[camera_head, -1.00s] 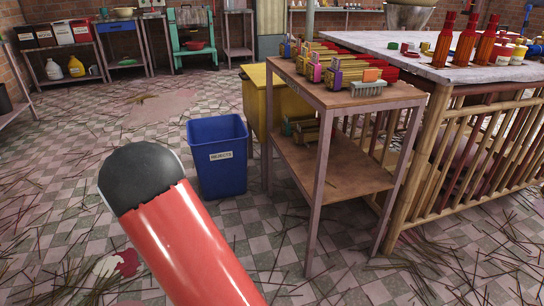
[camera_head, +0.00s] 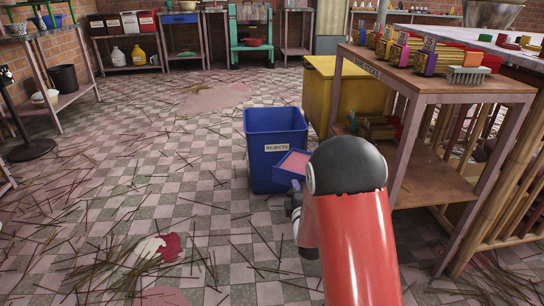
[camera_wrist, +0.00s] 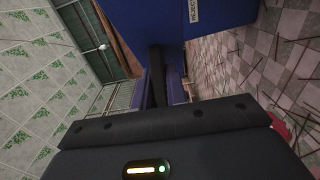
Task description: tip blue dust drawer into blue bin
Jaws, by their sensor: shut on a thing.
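The blue bin (camera_head: 262,168), labelled REJECTS, stands upright on the tiled floor in the head view. Its label side also fills the top of the wrist view (camera_wrist: 213,18). A small blue drawer (camera_head: 284,178) with a pinkish content shows in front of the bin's lower right side, partly behind my arm. My gripper (camera_head: 296,200) is shut on the drawer, but its fingertips are mostly hidden by my red and black arm. In the wrist view a dark finger (camera_wrist: 157,75) lies between narrow blue parts of the drawer. Whether the drawer touches the bin I cannot tell.
A yellow bin (camera_head: 335,95) stands behind right of the blue bin. Incense sticks litter the floor; the floor left of the blue bin is otherwise open.

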